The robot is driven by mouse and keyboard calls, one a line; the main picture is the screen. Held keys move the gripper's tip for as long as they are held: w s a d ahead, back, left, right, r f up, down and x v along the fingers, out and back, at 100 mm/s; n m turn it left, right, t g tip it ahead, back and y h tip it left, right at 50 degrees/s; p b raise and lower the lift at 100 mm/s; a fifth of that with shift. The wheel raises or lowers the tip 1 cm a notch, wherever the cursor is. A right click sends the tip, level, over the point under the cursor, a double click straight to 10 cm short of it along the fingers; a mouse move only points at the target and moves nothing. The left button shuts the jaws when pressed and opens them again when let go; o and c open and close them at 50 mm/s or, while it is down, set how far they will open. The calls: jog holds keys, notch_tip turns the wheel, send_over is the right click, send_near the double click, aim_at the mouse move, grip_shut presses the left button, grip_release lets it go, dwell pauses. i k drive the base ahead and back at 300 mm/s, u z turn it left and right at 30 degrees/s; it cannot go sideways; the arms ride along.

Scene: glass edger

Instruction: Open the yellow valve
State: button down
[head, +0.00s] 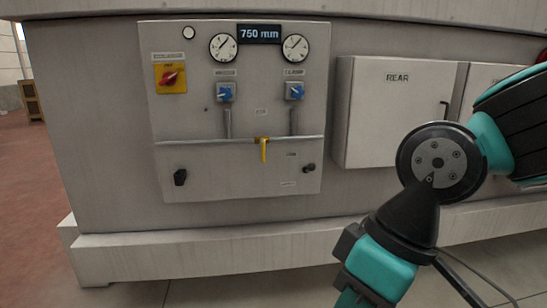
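The yellow valve (264,151) is a small lever on a thin horizontal pipe (200,141) that crosses the grey control panel. Its yellow handle hangs straight down, crosswise to the pipe. Nothing touches it. My arm comes in from the right and bends down towards the bottom edge, well to the right of the valve and apart from it. The fingers of my gripper are not visible; the arm runs out of the picture at the bottom.
The panel (235,182) also carries a red knob on a yellow plate (171,78), two blue knobs (225,92) (294,91), two gauges, a "750 mm" display (259,34) and black knobs (180,177) (309,168). A "REAR" box (396,115) sticks out at right. A ledge (200,253) runs below.

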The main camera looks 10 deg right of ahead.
aim_at(262, 141)
jog(key=u, duration=0.2)
jog(key=i, duration=1.35)
jog(key=z, duration=0.4)
